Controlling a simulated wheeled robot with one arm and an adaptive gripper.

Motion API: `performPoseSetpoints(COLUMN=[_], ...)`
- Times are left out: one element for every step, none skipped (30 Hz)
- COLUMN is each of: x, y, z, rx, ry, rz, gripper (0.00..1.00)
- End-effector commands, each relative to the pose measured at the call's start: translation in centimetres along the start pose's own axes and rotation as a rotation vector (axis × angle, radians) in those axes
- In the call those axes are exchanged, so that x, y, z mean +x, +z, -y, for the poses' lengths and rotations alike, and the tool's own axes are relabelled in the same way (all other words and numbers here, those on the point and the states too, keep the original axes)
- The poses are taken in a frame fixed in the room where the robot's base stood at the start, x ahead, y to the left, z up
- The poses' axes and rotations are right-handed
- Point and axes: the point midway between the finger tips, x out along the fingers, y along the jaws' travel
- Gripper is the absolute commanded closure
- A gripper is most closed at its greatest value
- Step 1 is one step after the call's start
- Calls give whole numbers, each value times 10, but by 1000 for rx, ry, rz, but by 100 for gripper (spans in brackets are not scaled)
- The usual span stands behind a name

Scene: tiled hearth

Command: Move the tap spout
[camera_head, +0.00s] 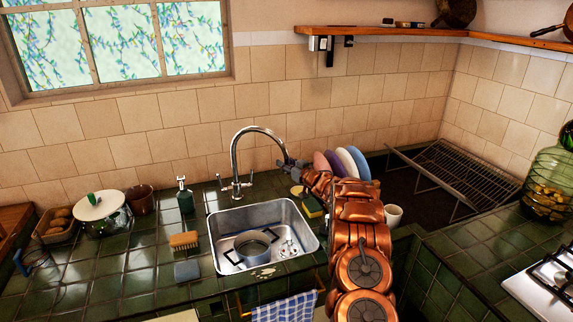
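The tap spout (258,130) is a tall chrome arch behind the sink. It rises from a base with handles (236,186) and curves over to the right. My gripper (287,163) is at the right, down-turned end of the spout, at or very near its tip. My copper-coloured arm reaches up to it from the lower right. The fingers are small and dark here, and I cannot tell whether they are closed on the spout. The steel sink (222,222) lies below, with a grey pot (252,245) in it.
A soap bottle (185,196) and brush (184,240) are left of the sink. A wooden shelf (400,34) runs above.

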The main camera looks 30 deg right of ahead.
Motion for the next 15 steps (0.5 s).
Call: performPoseSetpoints(x=[-1, -2, -2, -2, -2, -2, -2, -2, -2, -2, -2, -3, -4, -5, -6], y=[0, 0, 0, 1, 1, 1, 1, 1, 1, 1, 1, 1, 1, 1, 1], z=[-2, -2, -3, -3, -3, -3, -3, -3, -3, -3, -3, -3, -3, -4, -4], rx=[0, 0, 1, 1, 1, 1, 1, 1, 1, 1, 2, 2, 2, 2, 3], ry=[3, 4, 5, 5, 5, 6, 6, 6, 6, 6, 6, 6, 6, 6, 7], rz=[0, 0, 1, 1, 1, 1, 1, 1, 1, 1, 1, 1, 2, 2, 3], gripper=[56, 52, 51, 51, 51, 51, 51, 51, 51, 51, 51, 51, 51, 51, 51])
